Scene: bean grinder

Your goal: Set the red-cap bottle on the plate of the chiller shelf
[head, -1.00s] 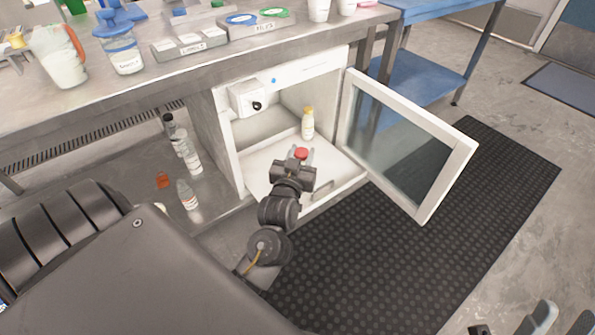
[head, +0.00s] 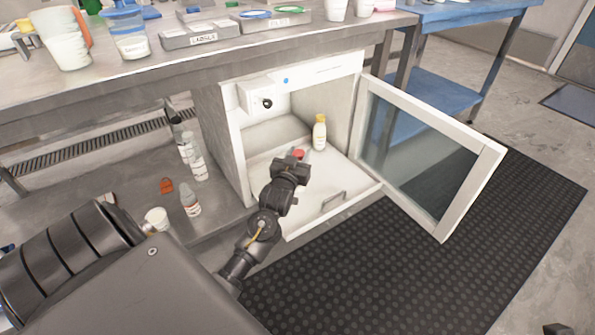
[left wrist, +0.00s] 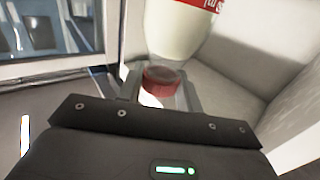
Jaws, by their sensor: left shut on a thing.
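The red-cap bottle shows its red cap (head: 299,154) at my left gripper (head: 297,161) in the head view; its body is mostly hidden there. In the left wrist view its milky body and red label (left wrist: 185,28) rise above the cap. My left gripper (left wrist: 161,83) is shut on it near the cap. The gripper is inside the open chiller, over the white plate (head: 262,172). I cannot tell whether the bottle touches the plate. My right gripper is not in view.
A yellow-cap bottle (head: 319,133) stands at the plate's back right. The glass door (head: 420,150) is swung open to the right. A handle (head: 333,201) is at the plate's front. Several bottles, one white-capped (head: 190,200), stand on the lower shelf at left.

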